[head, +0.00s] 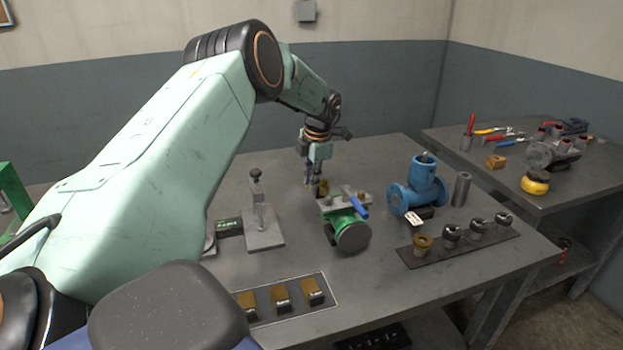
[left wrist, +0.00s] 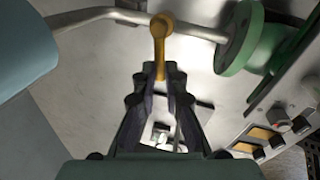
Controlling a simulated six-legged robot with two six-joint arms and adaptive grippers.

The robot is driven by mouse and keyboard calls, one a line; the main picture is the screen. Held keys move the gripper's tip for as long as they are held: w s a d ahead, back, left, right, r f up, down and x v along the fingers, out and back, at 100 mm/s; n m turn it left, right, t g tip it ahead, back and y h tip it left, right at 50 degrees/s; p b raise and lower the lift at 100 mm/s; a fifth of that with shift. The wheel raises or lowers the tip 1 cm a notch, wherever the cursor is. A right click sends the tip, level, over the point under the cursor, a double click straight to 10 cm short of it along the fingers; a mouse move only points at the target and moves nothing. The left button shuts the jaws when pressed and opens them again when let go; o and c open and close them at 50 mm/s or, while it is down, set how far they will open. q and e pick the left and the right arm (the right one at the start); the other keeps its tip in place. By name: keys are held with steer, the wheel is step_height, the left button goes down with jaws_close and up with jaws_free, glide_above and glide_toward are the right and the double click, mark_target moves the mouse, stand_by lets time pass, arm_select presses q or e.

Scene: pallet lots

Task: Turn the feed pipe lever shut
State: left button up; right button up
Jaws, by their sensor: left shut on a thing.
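A yellow lever (left wrist: 160,28) with a rounded head stands across a bent grey pipe (left wrist: 196,31) in the left wrist view. The pipe runs into a green flange (left wrist: 238,38) at the right. My left gripper (left wrist: 160,78) is shut on the lever's narrow end, its fingertips meeting around it. In the head view my left gripper (head: 316,188) points down just behind the green valve body (head: 346,232), which has a blue handle (head: 355,202) on top. The lever is small and partly hidden there. My right gripper does not show.
A blue flanged valve (head: 427,183) and a grey cylinder (head: 462,188) stand right of the green valve. A strip with several fittings (head: 460,250) lies in front of them. A stand (head: 262,240) is at the left, with a tray of brass-topped blocks (head: 325,303) nearer.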

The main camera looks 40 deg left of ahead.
arm_select(q)
jaws_close()
steer(key=shift+a+f+m+b, duration=0.1)
steer(key=shift+a+m+b, duration=0.1)
steer(key=shift+m+b, duration=0.25)
steer(key=shift+m, duration=0.25)
steer(key=shift+a, duration=0.1)
steer(key=o, duration=0.6)
jaws_free()
steer(key=shift+o, duration=0.2)
step_height(320, 180, up, 12)
steer(key=d, duration=0.2)
steer(key=shift+s, duration=0.45)
steer(key=shift+d, duration=0.1)
